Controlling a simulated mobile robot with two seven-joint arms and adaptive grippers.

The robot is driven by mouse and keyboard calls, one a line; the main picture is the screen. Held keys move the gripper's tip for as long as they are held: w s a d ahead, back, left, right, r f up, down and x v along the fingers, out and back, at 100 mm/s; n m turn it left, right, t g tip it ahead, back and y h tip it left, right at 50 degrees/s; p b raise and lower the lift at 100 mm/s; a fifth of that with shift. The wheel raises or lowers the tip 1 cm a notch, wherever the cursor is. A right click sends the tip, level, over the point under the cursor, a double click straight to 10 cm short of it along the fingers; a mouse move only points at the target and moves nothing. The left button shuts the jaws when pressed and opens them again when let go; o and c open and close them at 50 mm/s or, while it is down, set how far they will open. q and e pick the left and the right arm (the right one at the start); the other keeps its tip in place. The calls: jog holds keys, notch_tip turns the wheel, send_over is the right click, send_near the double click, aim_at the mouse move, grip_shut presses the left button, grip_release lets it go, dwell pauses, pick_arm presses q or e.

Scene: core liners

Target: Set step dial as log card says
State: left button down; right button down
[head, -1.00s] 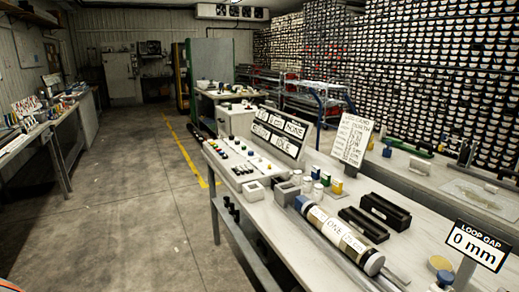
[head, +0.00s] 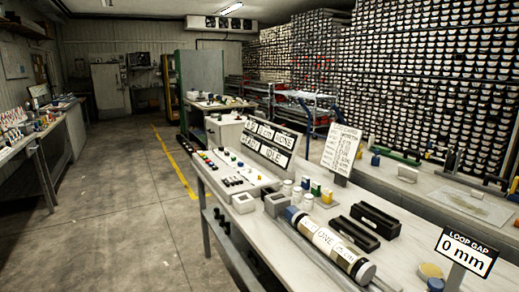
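The log card (head: 342,148) stands upright on the bench at the centre right. It carries several handwritten-looking lines, too small to read surely. A control panel (head: 233,173) with coloured buttons and several dark knobs lies on the bench left of the card. I cannot tell which knob is the step dial. A sloped display (head: 264,147) behind the panel shows large words; the lower row seems to end in "IDLE". Neither of my grippers shows in the head view.
A labelled core tube (head: 330,246) lies along the bench front, beside black blocks (head: 366,226) and small jars (head: 297,193). A "LOOP GAP 0 mm" sign (head: 466,250) stands at the right. The aisle floor (head: 125,205) at left is clear.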

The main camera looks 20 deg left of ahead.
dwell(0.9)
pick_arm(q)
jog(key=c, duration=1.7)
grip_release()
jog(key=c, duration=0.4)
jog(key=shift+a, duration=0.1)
